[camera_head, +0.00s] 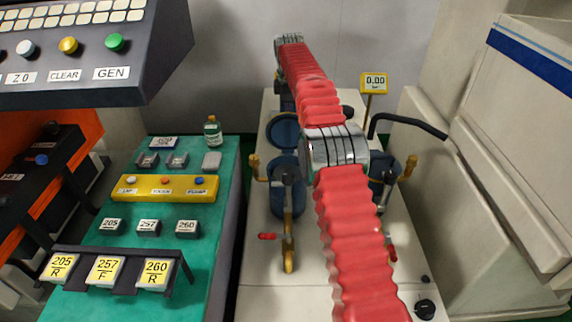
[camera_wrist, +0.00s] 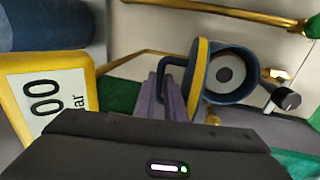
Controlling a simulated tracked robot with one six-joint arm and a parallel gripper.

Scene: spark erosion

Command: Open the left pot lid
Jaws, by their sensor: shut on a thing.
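The left pot (camera_head: 287,198) is dark blue and stands on the pale machine top. Its round blue lid (camera_head: 283,130) stands raised behind it. In the wrist view the lid (camera_wrist: 197,78) is seen nearly edge-on with a yellow rim, and the pot (camera_wrist: 232,76) is open beside it, showing a pale and dark inside. My gripper (camera_wrist: 172,88) has its purple-grey fingers shut on the lid's handle (camera_wrist: 172,62). In the head view my red arm hides most of the gripper.
The right pot (camera_head: 396,180) stands partly behind my arm. A yellow gauge (camera_head: 374,83) reading 0.00 stands behind it and shows close at the left in the wrist view (camera_wrist: 48,105). A green bench (camera_head: 205,255) with buttons lies left; pale cabinets (camera_head: 500,150) stand right.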

